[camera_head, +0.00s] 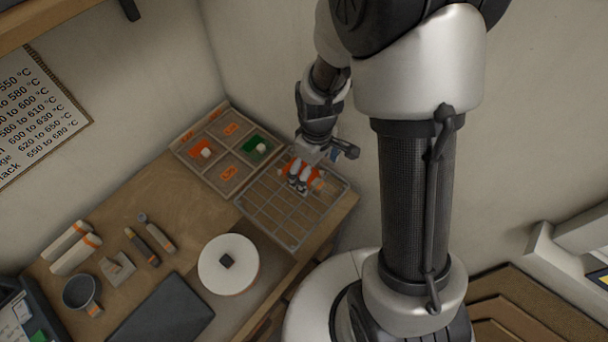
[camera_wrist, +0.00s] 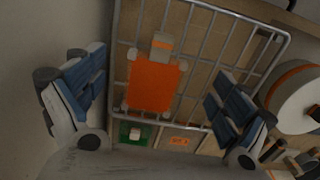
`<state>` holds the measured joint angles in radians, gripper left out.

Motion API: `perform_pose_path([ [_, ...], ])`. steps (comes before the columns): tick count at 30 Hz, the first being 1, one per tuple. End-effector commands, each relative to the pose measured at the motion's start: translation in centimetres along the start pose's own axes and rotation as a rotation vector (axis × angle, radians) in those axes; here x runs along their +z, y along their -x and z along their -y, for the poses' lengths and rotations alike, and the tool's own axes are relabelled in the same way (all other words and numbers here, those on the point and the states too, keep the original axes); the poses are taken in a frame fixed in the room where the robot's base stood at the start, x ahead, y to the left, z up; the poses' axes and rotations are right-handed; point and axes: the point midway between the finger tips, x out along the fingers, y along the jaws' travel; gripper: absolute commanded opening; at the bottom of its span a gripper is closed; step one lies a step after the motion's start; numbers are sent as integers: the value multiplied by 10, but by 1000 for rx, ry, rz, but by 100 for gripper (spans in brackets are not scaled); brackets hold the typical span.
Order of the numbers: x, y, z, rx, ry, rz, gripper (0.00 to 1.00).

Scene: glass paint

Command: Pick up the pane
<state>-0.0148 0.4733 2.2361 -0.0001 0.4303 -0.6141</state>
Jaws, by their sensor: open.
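The orange pane (camera_wrist: 152,87) lies on the wire rack (camera_wrist: 288,42), with a small pale block at its upper edge in the wrist view. My gripper (camera_wrist: 155,98) is open above it, one finger on each side and apart from the pane. In the head view, the pane (camera_head: 288,166) shows at the far end of the rack (camera_head: 277,213), partly hidden by my gripper (camera_head: 298,184).
A wooden compartment tray (camera_head: 233,188) beside the rack holds an orange piece (camera_head: 194,152) and a green piece (camera_head: 252,147). A white turntable (camera_head: 228,278) stands nearby, with several tools to its left. A wall rises behind the tray.

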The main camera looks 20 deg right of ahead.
Motion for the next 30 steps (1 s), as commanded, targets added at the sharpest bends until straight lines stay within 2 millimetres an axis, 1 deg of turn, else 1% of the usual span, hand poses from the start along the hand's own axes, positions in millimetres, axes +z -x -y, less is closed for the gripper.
perform_pose_path([
  [1, 3, -10, 0, -3, -1, 5, 93],
  [3, 5, -22, -1, -4, -2, 5, 93],
  [7, 5, -39, -1, -3, -1, 4, 93],
  [10, 4, -44, -1, -1, -1, 2, 93],
  [17, 4, -44, -2, -1, 0, 1, 93],
  [30, 4, -44, -2, -1, 0, 1, 64],
])
